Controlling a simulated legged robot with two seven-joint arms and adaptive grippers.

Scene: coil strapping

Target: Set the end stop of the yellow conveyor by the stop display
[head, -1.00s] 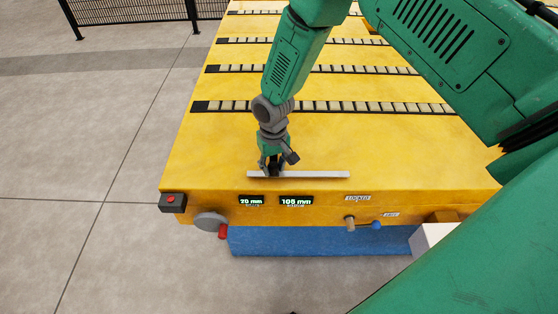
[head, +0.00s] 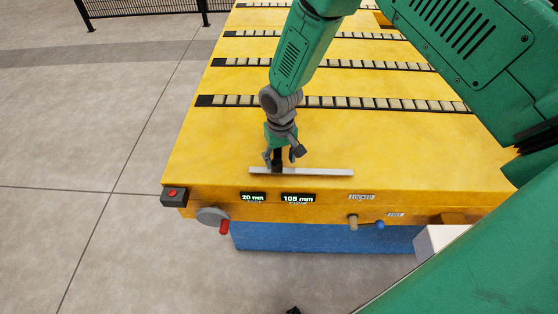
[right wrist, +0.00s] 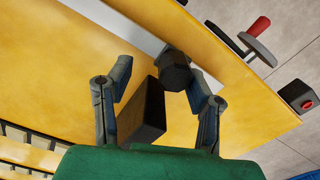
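The yellow conveyor (head: 400,150) has a pale bar, the end stop (head: 320,171), lying across its front end. The stop display on the front face has two screens: the left one (head: 253,197) reads 20 mm, the right one (head: 298,198) reads 105 mm. My right gripper (head: 278,165) is over the left part of the bar. In the right wrist view my right gripper (right wrist: 160,90) has its fingers spread apart. A dark block (right wrist: 148,112) and a dark round post (right wrist: 176,70) beside the pale bar (right wrist: 130,28) show between them, not visibly clamped. My left gripper is out of view.
A grey handwheel (head: 211,216) with a red handle and a red-button box (head: 173,196) are at the front left corner. A beige knob (head: 353,221) by a LOCKED label and a blue knob (head: 380,225) are on the front right. My arm covers the right side.

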